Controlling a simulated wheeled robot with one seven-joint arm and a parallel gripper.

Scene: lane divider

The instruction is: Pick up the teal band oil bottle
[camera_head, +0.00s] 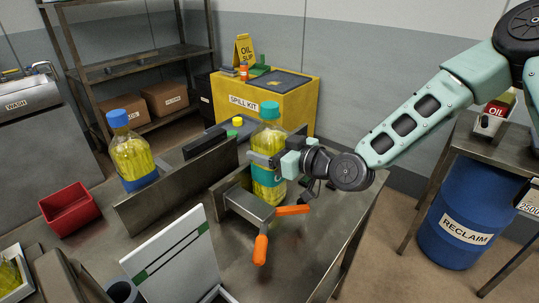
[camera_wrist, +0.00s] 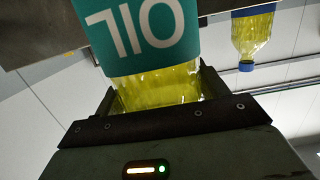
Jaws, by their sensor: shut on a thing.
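The teal band oil bottle (camera_head: 268,134) has a teal cap, yellow oil and a teal label. It stands upright on the right side of the workbench in the head view. My gripper (camera_head: 272,160) is around it just above the label, shut on it. In the wrist view the bottle's teal OIL label (camera_wrist: 140,28) shows upside down, with the yellow body between the jaws (camera_wrist: 160,95). The bottle's base is partly hidden behind a metal bracket, so I cannot tell whether it touches the bench. A blue-capped bottle with a blue band (camera_head: 133,157) stands at left, apart from my gripper.
A metal divider (camera_head: 178,186) runs between the two bottles. A metal bracket with orange handles (camera_head: 250,208) stands right in front of the teal bottle. A red bin (camera_head: 69,208) and a white board with a green stripe (camera_head: 172,258) are nearby. A yellow spill kit (camera_head: 262,99) is behind.

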